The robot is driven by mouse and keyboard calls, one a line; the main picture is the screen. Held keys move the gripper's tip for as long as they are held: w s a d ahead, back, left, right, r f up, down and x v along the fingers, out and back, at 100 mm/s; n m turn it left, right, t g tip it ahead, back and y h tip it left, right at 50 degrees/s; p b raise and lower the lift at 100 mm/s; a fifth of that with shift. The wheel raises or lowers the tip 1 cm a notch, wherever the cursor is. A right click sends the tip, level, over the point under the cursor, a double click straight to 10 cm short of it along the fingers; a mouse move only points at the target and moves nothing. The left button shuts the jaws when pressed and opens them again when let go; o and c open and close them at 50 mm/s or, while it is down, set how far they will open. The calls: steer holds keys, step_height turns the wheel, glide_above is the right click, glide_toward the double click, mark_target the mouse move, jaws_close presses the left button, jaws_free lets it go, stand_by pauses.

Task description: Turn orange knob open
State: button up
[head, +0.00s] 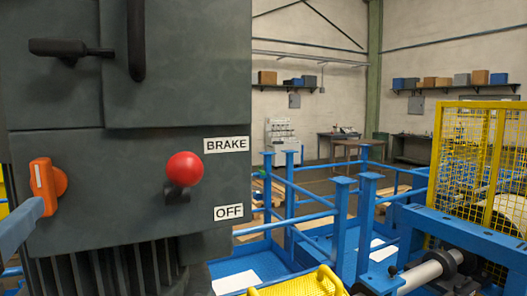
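The orange knob (47,186) sits on the dark grey panel (110,200) at the left of the head view. Its grip bar stands nearly upright, tilted slightly, with a pale line along its upper front. My gripper is not in view, and nothing is seen holding the knob.
A red ball-ended lever (185,168) sits right of the knob, between BRAKE (226,145) and OFF (228,212) labels. A black handle (70,48) is above. A blue-grey bar (20,226) crosses just below the knob. Blue railings (341,205) and a yellow cage (480,150) stand right.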

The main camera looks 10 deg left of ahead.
mark_target(39, 185)
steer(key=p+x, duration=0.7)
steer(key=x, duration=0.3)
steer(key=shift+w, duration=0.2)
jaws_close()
